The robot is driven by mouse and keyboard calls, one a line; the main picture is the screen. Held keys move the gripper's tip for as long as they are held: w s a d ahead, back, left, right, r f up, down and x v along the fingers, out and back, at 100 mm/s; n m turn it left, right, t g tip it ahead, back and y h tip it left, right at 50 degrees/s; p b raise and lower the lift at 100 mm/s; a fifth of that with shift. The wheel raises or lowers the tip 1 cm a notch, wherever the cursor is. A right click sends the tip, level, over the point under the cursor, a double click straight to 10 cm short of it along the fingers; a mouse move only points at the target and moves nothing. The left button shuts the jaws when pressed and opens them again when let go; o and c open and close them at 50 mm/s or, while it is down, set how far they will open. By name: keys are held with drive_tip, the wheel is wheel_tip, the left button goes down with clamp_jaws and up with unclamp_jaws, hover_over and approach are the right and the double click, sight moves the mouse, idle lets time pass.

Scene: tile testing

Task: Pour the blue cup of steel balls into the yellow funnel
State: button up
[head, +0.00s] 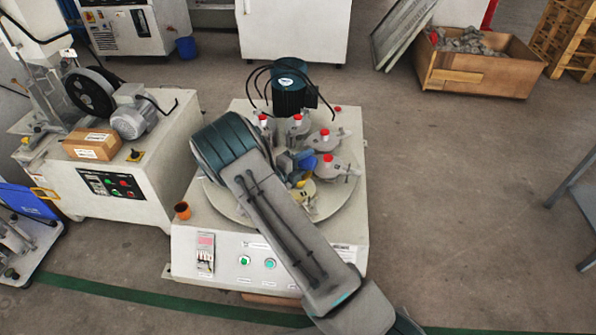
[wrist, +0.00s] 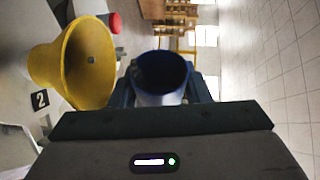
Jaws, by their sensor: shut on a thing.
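The blue cup (wrist: 160,94) is between the fingers of my gripper (wrist: 164,90) in the wrist view, its dark mouth showing. I cannot make out the balls inside it. My gripper is shut on the cup. The yellow funnel (wrist: 88,62) is left of the cup in the wrist view, apart from it, with a small grey spot inside. In the head view the blue cup (head: 308,156) is partly hidden by my arm, above the round machine table. A yellow piece (head: 301,193), likely the funnel, shows just below it.
Several grey stations with red caps (head: 327,160) ring the round table (head: 237,213). A dark motor (head: 289,92) with hoses stands behind. An orange cup (head: 182,211) sits at the machine's left corner. A label "2" (wrist: 39,100) is beside the funnel. Open floor lies right of the machine.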

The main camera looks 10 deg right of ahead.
drive_tip(key=shift+p, duration=0.3)
idle(0.5)
idle(0.3)
drive_tip(key=shift+f+b, duration=0.25)
drive_tip(key=shift+b, duration=0.4)
drive_tip(key=m+b, duration=0.1)
drive_tip(key=r+b, duration=0.1)
drive_tip(key=b, duration=0.1)
drive_tip(key=shift+s+d+m+y, duration=0.15)
drive_tip(key=shift+d+m+y, duration=0.1)
drive_tip(key=shift+m+y, duration=0.15)
drive_tip(key=shift+f+b, duration=0.2)
drive_tip(key=shift+b, duration=0.55)
drive_tip(key=shift+r, duration=0.3)
drive_tip(key=shift+m, duration=0.3)
drive_tip(key=shift+f, duration=0.1)
